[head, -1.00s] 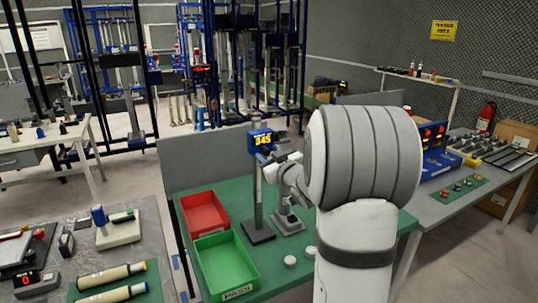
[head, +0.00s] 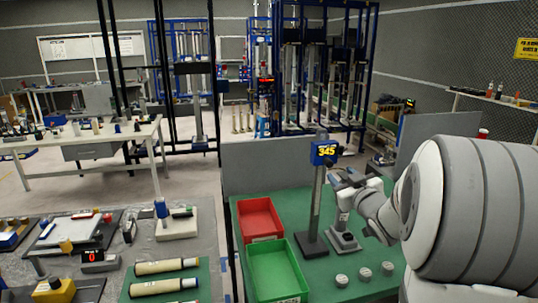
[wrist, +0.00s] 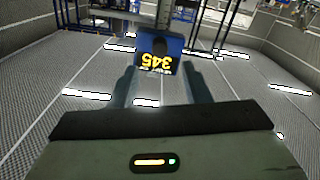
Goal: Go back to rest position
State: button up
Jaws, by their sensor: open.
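My gripper (wrist: 160,85) shows in the wrist view with its two fingers apart and nothing between them. Beyond the fingers, a blue display reading 345 (wrist: 160,52) appears upside down. In the head view my arm fills the right side and reaches left over the green bench; its end is small and partly hidden near the measuring stand. The same blue display (head: 324,152) tops that stand's dark post. I cannot tell from the head view how close my gripper is to the stand.
The green bench (head: 300,205) holds a red tray (head: 259,216), a green tray (head: 274,271) and three pale round pieces (head: 365,274). A grey bench at left carries tubes (head: 166,266) and tools. A grey partition (head: 265,178) stands behind the green bench.

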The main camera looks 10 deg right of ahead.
jog(key=s+a+f+m+g, duration=0.1)
jog(key=s+a+f+g, duration=0.2)
jog(key=s, duration=0.6)
jog(key=s+a+f+m+g, duration=0.1)
jog(key=s+a+f+g, duration=0.3)
jog(key=s+a+g, duration=0.3)
jog(key=s+a+f+m+g, duration=0.1)
jog(key=s+a+f+g, duration=0.2)
jog(key=s+a, duration=0.5)
jog(key=s+g, duration=0.1)
jog(key=s, duration=0.3)
jog(key=shift+f+g+h, duration=0.3)
jog(key=shift+f+g, duration=0.1)
jog(key=shift+c, duration=0.3)
